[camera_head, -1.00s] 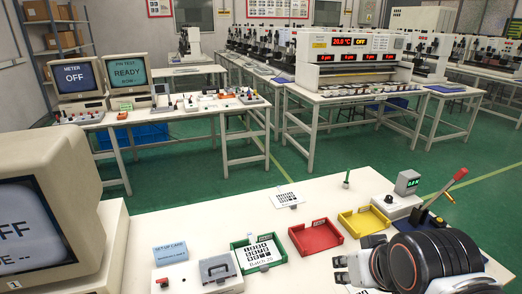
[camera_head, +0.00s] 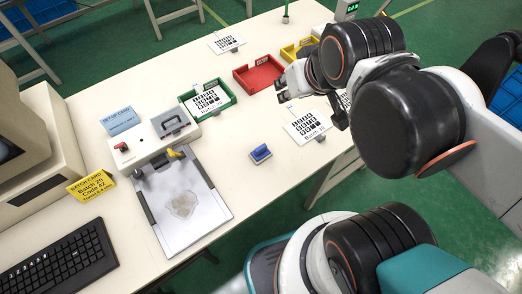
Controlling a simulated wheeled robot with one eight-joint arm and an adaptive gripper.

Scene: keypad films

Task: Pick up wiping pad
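The wiping pad looks to be the small blue block with a pale edge (camera_head: 260,153) lying on the white table, right of the tray with the stained sheet. Nothing touches it. My gripper (camera_head: 291,84) is at the end of my arm, above and to the right of the pad, near the red tray. It is apart from the pad. Its fingers are small and partly hidden by my arm, so I cannot tell whether they are open or shut.
A keypad film (camera_head: 306,126) lies right of the pad. The green tray (camera_head: 230,99) holds another film; the red tray (camera_head: 249,86) and yellow tray (camera_head: 291,50) stand behind. A fixture (camera_head: 199,221) with a smudged sheet is at left. Bare table surrounds the pad.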

